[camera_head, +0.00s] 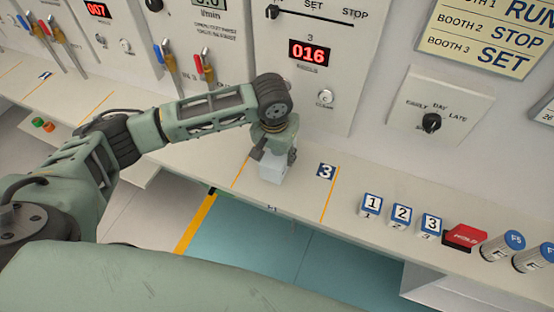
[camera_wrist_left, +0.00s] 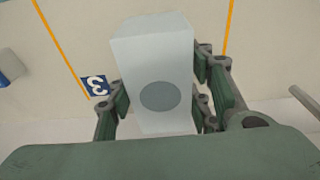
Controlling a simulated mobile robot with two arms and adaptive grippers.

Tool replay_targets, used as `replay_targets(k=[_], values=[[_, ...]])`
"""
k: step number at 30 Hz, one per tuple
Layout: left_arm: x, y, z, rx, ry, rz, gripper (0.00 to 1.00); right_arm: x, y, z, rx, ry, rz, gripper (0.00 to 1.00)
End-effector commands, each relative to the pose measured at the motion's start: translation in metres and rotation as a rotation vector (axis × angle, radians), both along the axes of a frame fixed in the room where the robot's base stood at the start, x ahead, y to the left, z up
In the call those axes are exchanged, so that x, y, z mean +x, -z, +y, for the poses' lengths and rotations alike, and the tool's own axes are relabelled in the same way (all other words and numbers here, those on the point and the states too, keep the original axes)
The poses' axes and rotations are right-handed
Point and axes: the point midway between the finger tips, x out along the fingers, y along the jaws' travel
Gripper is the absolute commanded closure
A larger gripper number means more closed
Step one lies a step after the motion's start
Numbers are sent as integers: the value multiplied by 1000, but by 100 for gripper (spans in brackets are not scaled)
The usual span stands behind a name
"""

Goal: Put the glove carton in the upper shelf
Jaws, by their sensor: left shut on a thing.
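The glove carton, a pale box (camera_head: 272,172) with a grey oval on one face, is at the counter between two orange lines, left of the blue 3 label. My left gripper (camera_head: 273,150) is above it and shut on it. In the left wrist view the carton (camera_wrist_left: 158,65) stands between the two fingers of the left gripper (camera_wrist_left: 163,100), which press on its sides. I cannot tell whether its base touches the counter. The upper shelf cannot be made out in these views. My right gripper is out of view.
The long counter (camera_head: 345,195) carries numbered blocks (camera_head: 401,214), a red HOLD block (camera_head: 465,236) and blue-topped cylinders (camera_head: 502,246) at the right. Control panels (camera_head: 312,80) with levers and knobs rise behind it. The teal floor (camera_head: 255,235) in front is clear.

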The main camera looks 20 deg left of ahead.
Motion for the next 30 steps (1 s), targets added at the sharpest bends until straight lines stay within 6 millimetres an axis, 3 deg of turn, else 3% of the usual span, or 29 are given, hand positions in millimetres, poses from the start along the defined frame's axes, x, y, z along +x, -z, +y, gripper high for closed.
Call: replay_targets(k=[4, 12, 24, 25, 30], values=[[3, 7, 6, 0, 1, 1, 91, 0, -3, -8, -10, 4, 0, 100], [2, 41, 6, 1, 1, 1, 91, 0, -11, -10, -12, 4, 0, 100], [2, 47, 5, 0, 1, 1, 91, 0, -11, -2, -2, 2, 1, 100], [2, 47, 6, 0, 1, 1, 51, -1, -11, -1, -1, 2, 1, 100], [2, 47, 6, 0, 1, 1, 36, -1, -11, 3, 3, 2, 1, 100]])
